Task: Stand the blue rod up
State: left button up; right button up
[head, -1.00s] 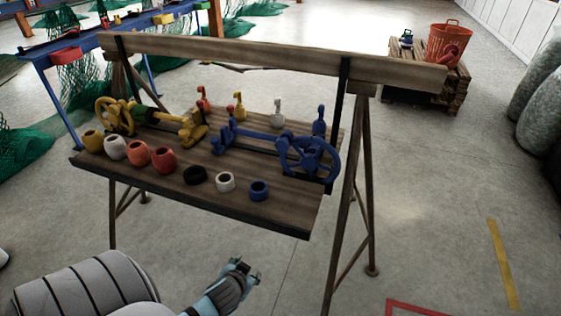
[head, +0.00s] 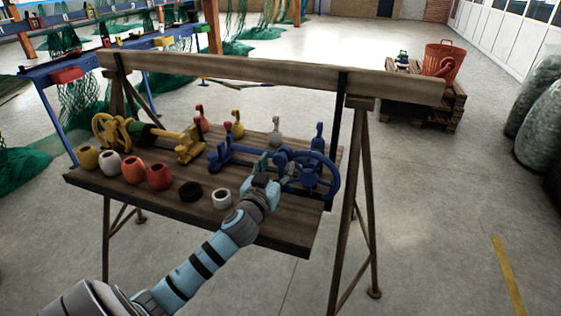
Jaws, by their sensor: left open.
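The blue rod (head: 243,150) lies roughly level along the back of the wooden bench, between a blue bracket (head: 217,155) on its left and a blue handwheel (head: 325,178) on its right. My left gripper (head: 275,168) is open at the rod's right part, just left of the wheel. Its fingers overlap the rod in the head view and hide part of it. I cannot tell whether they touch the rod or stand around it. My right gripper is out of view.
A yellow handwheel device (head: 180,141) stands on the left of the bench (head: 165,203). Small upright hooks stand behind. A wooden beam (head: 250,72) spans the back.

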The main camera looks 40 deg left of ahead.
aim_at(279, 162)
pick_arm(q)
jog(key=shift+x, duration=1.6)
jog(key=shift+c, duration=0.4)
grip_shut()
